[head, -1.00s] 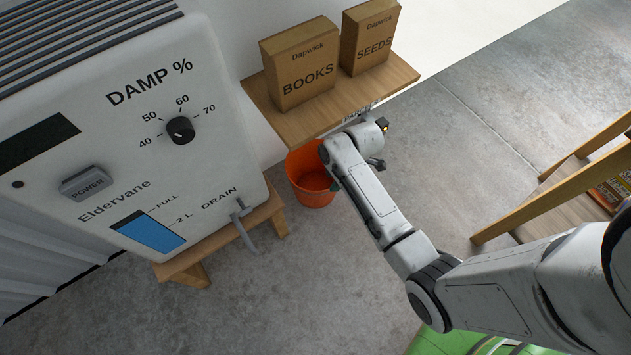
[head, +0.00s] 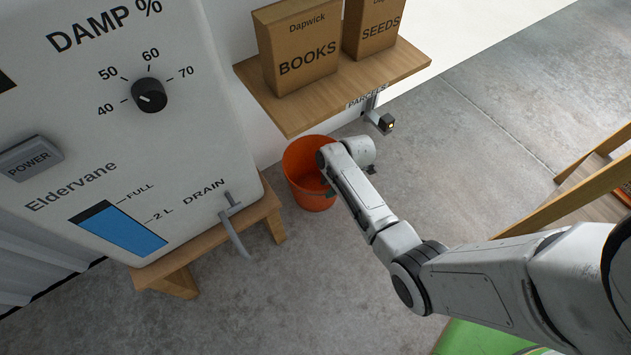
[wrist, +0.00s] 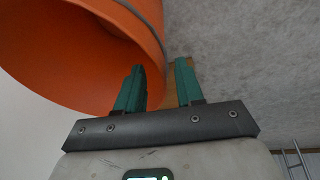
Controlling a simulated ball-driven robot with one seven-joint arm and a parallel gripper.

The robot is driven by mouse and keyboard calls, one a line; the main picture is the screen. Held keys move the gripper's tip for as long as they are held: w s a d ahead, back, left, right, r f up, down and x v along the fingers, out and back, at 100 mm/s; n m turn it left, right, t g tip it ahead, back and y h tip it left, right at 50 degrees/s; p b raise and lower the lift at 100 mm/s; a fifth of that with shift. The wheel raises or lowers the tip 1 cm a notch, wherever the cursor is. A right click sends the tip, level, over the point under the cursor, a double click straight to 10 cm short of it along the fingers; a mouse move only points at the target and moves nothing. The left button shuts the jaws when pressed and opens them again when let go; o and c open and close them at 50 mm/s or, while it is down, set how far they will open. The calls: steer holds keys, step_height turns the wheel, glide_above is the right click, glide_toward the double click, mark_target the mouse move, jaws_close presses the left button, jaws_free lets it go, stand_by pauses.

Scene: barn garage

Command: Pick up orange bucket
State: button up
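The orange bucket (head: 302,172) stands on the concrete floor, below the wooden shelf and right of the stool, in the head view. My arm reaches down over its right side. My gripper (wrist: 160,65) is open, its two green fingers apart, in the wrist view. There the bucket (wrist: 60,60) fills the upper left, with a grey band near its edge. The left finger overlaps the bucket and the right finger is outside its edge. The bucket's wall appears to come toward the gap; I cannot tell whether either finger touches it. The fingers are mostly hidden in the head view.
A white dehumidifier (head: 190,190) stands on a wooden stool (head: 272,205) left of the bucket. The wall shelf (head: 400,70) holds two boxes, BOOKS (head: 300,55) and SEEDS (head: 375,28), above it. A wooden frame (head: 545,205) stands at right. The floor in front is clear.

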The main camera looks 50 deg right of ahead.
mark_target(325, 193)
steer(key=b+x, duration=0.1)
steer(key=x, duration=0.1)
steer(key=b+x, duration=0.2)
steer(key=shift+s+d+f, duration=0.15)
steer(key=shift+s+d, duration=0.05)
steer(key=shift+s, duration=0.05)
steer(key=shift+w+a+f+b, duration=0.15)
steer(key=shift+f+b, duration=0.15)
steer(key=shift+f, duration=0.2)
steer(key=shift+r, duration=0.1)
steer(key=shift+c, duration=0.5)
steer(key=c, duration=0.6)
steer(key=shift+w, duration=0.1)
